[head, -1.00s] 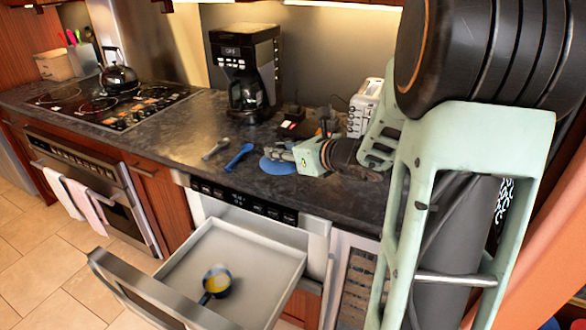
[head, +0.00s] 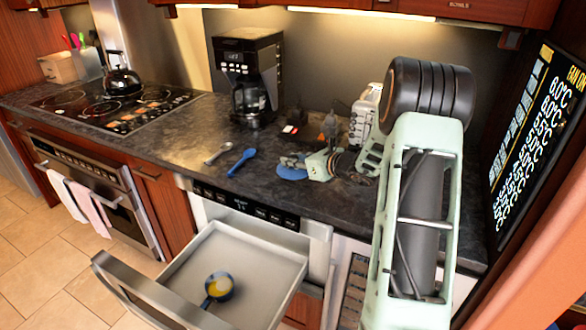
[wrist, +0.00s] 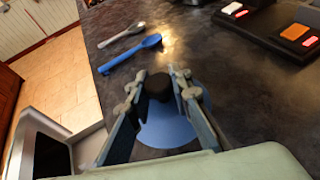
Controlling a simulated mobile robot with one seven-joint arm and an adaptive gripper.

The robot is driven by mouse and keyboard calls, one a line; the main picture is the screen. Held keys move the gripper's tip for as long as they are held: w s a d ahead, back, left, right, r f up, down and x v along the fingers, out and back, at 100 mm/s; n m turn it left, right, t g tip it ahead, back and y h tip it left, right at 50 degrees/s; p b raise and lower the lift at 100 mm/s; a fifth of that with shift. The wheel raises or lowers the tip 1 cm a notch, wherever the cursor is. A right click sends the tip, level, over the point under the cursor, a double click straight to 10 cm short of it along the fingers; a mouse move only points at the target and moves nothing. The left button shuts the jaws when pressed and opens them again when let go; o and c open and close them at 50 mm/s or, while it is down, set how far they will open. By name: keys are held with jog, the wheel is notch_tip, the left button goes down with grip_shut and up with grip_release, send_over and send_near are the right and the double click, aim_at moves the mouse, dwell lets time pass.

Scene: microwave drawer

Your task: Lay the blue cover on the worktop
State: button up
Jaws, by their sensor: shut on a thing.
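The blue cover (head: 292,174) is a round blue disc with a dark knob, at the worktop (head: 180,145) near its front edge. It also shows in the wrist view (wrist: 178,133). My gripper (head: 296,161) is over the cover. In the wrist view its fingers (wrist: 160,84) are closed on the dark knob. The disc lies flat, or nearly so, on or just above the worktop; I cannot tell whether it touches. My gripper hides part of the cover in the head view.
A blue spoon (head: 242,161) and a grey spoon (head: 218,153) lie left of the cover.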

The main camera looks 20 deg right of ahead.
aim_at(293, 168)
jog(key=shift+w+d+f, duration=0.1)
jog(key=shift+w+f, duration=0.05)
jog(key=shift+f, duration=0.8)
jog(key=shift+w+d+f, duration=0.1)
jog(key=shift+f, duration=0.8)
jog(key=shift+f, duration=0.15)
jog(key=o, duration=1)
jog(key=shift+c, duration=0.2)
jog(key=shift+r, duration=0.25)
jog(key=b+v, duration=0.1)
jog(key=v, duration=1.1)
